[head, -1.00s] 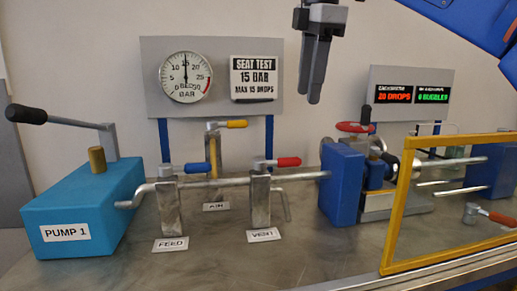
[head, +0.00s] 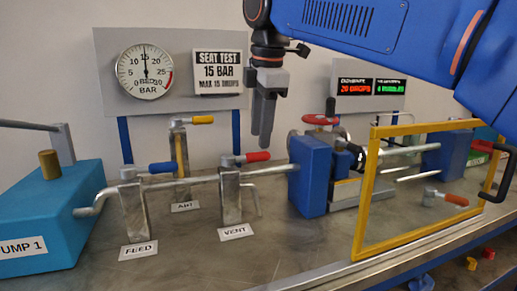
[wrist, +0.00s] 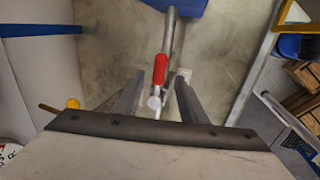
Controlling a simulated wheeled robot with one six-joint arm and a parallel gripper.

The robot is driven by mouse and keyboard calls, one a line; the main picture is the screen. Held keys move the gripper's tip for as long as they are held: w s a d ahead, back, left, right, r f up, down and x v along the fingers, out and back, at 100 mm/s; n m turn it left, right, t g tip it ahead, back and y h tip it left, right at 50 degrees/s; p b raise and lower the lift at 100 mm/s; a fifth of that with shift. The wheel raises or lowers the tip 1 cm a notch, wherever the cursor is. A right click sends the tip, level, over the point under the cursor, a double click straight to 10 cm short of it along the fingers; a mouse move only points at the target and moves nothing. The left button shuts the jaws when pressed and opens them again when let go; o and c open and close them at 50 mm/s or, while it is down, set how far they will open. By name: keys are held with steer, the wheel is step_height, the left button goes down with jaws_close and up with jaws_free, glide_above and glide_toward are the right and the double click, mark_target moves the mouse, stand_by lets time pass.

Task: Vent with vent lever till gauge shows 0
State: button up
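The vent lever (head: 257,156) has a red handle on the post behind the VENT label (head: 236,231). Its handle points right in the head view, roughly along the pipe. The round gauge (head: 145,72) on the grey panel has its needle pointing straight up, at about 15 bar. My gripper (head: 263,142) points down just above the red handle. In the wrist view the red handle (wrist: 160,69) shows between the two spread fingers of my gripper (wrist: 159,78), which appears empty. I cannot tell the exact height gap.
The blue feed lever (head: 161,168) and yellow air lever (head: 203,120) are to the left. A blue block (head: 311,175) stands close on the right, with a red handwheel (head: 320,119) behind it. A yellow frame (head: 364,193) is further right. The front bench top is clear.

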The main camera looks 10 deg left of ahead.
mark_target(258, 153)
steer(key=shift+x, duration=2.7)
jaws_close()
